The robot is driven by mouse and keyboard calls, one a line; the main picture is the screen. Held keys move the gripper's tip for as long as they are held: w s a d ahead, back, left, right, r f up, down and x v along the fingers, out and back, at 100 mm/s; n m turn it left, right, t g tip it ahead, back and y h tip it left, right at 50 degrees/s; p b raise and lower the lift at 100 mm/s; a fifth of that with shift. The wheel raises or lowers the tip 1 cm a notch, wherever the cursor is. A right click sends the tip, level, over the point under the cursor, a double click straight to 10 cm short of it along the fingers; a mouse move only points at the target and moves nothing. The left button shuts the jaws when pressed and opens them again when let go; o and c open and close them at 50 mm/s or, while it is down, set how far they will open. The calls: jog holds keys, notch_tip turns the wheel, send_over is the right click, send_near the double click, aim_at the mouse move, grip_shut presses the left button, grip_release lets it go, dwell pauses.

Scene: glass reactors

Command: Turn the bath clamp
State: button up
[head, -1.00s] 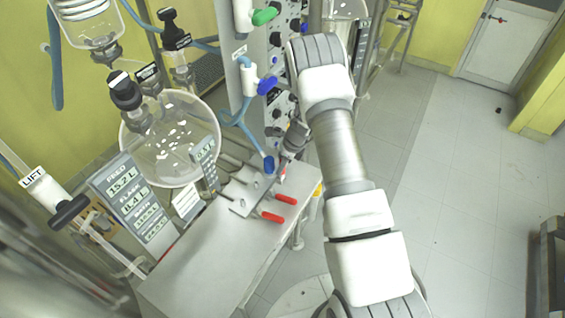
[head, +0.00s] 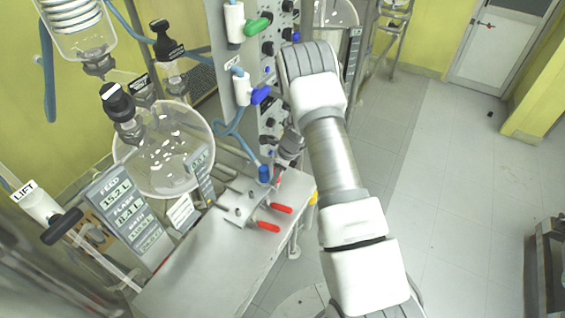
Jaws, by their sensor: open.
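No label that I can read says bath clamp, so I cannot tell for sure which part it is. Two red-handled levers, an upper one (head: 281,208) and a lower one (head: 268,227), stick out from a metal plate (head: 238,202) on the grey bench. A round glass vessel (head: 163,150) stands behind them to the left. My gripper (head: 287,150) is small and dark at the end of my white arm, above the back of the bench, close to a blue-capped fitting (head: 264,173). It is open, and the arm partly hides it. I see no contact with the levers.
A control panel (head: 273,85) with black knobs and blue and green handles (head: 257,26) rises behind my gripper. A LIFT handle (head: 62,226) and a display board (head: 125,205) stand at the left. Clear floor (head: 440,200) lies to the right.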

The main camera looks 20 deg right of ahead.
jog(key=b+v, duration=0.1)
jog(key=v, duration=1.6)
jog(key=shift+s+f, duration=0.1)
jog(key=s+a+r+n+t+b, duration=0.1)
jog(key=s+a+r+n, duration=0.2)
jog(key=s+r+n, duration=0.45)
jog(key=s+a+r+n+t, duration=0.1)
jog(key=s+a+r+n, duration=0.25)
jog(key=r, duration=0.65)
jog(key=s+r+n+t+h, duration=0.1)
jog(key=s+r+n, duration=0.1)
jog(key=s+n, duration=0.5)
jog(key=s+r+n+h+b, duration=0.1)
jog(key=s+r+n, duration=0.2)
jog(key=s+n, duration=0.4)
jog(key=s, duration=0.5)
jog(key=shift+r+t+h, duration=0.2)
jog(key=shift+t+h, duration=0.1)
jog(key=shift+t, duration=0.1)
